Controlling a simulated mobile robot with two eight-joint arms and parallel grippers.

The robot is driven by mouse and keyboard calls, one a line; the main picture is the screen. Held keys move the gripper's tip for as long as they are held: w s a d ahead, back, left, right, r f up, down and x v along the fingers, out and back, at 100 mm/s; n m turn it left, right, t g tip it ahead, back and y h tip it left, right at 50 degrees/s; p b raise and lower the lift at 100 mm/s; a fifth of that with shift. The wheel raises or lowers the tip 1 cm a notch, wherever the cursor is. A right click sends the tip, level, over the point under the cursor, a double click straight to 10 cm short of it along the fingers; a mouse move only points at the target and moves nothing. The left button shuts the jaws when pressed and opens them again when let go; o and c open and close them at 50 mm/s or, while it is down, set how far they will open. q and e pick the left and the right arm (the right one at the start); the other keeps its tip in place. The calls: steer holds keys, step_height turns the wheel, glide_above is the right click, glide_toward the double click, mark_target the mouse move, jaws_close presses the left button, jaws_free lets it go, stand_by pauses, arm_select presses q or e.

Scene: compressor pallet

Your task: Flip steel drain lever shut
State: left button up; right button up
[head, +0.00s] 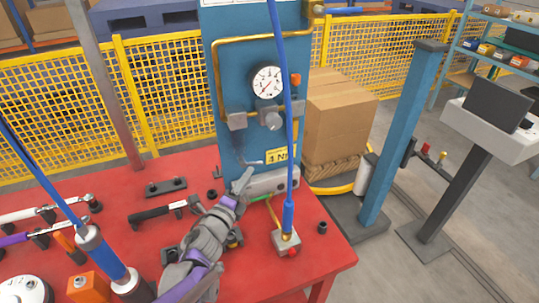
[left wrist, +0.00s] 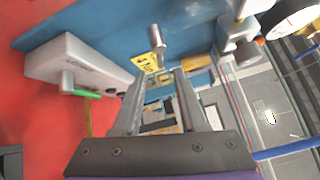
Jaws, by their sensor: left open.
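A thin grey steel lever (head: 250,162) sticks out low on the blue panel (head: 225,95), left of a yellow label (head: 278,155). In the left wrist view, a short steel piece (left wrist: 156,42), which looks like this lever, stands beyond my fingertips near the label (left wrist: 147,63). My left gripper (head: 241,183) is just below the lever in the head view. In the left wrist view its two fingers (left wrist: 163,82) are apart with nothing gripped between them. Whether a fingertip touches the lever cannot be told. My right gripper is not in view.
A grey block (head: 272,183) with a green handle (left wrist: 85,94) sits at the panel's foot. A blue hose (head: 288,120) hangs before the panel to a small fitting (head: 286,243). A gauge (head: 267,82) is above. Tools lie on the red table (head: 125,180).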

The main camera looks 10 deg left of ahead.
arm_select(q)
steer(key=w+d, duration=0.1)
steer(key=w, duration=0.9)
steer(key=shift+w+d+p, duration=0.15)
steer(key=shift+d+p, duration=0.2)
steer(key=shift+p, duration=0.1)
steer(key=shift+c, duration=0.2)
jaws_close()
